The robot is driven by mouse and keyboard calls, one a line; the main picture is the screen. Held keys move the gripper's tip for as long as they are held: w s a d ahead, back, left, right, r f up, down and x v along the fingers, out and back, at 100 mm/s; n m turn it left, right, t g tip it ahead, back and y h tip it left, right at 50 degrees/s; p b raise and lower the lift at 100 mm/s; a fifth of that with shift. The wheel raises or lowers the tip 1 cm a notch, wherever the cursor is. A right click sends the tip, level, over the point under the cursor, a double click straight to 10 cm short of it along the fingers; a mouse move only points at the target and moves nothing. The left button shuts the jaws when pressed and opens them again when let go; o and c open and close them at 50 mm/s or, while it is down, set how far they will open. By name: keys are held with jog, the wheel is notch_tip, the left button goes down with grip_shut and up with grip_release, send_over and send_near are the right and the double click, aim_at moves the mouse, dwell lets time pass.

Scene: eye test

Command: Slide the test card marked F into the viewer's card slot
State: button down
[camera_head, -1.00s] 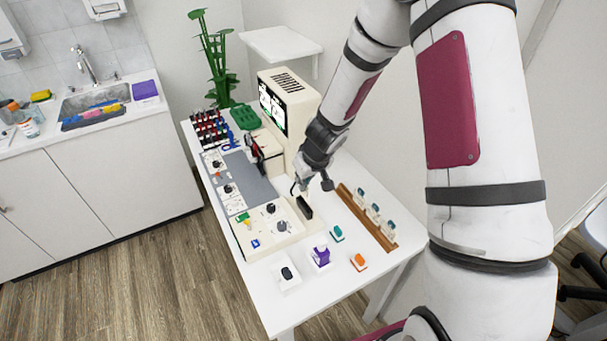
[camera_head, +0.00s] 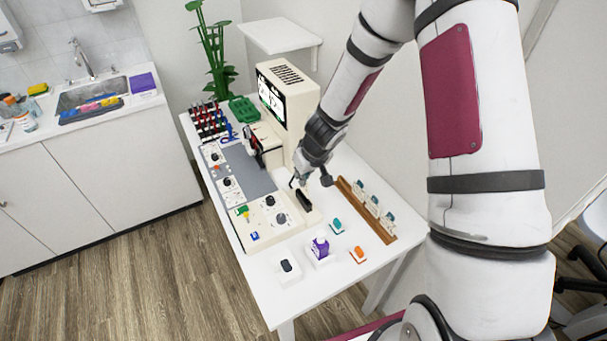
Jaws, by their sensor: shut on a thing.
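The viewer is a cream machine (camera_head: 300,95) with a lit screen (camera_head: 271,101), at the back of the white table. A dark upright slot-like piece (camera_head: 304,200) stands on its cream base; I cannot tell for sure that it is the card slot. My gripper (camera_head: 298,181) points down just behind and above this dark piece. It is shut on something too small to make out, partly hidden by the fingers. No letter F is legible. Several small pale cards with teal tops stand in a wooden rack (camera_head: 365,208) to the right of my gripper.
Small teal (camera_head: 337,225) and orange (camera_head: 357,254) pieces lie at the front right. A purple piece (camera_head: 320,246) and a black-topped white block (camera_head: 287,267) stand nearby. A panel with knobs (camera_head: 267,215) lies left of my gripper. A green plant (camera_head: 212,50) stands behind.

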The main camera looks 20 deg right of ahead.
aim_at(304, 193)
jog(key=shift+f, duration=1.6)
jog(key=shift+f+b, duration=0.3)
jog(key=shift+f, duration=0.05)
jog(key=shift+f, duration=0.35)
jog(key=shift+f, duration=0.25)
jog(key=c, duration=1.7)
grip_release()
jog(key=a+v, duration=0.1)
jog(key=v, duration=1)
jog(key=shift+s+d+r, duration=0.2)
jog(key=shift+d+r, duration=0.2)
jog(key=shift+d, duration=0.1)
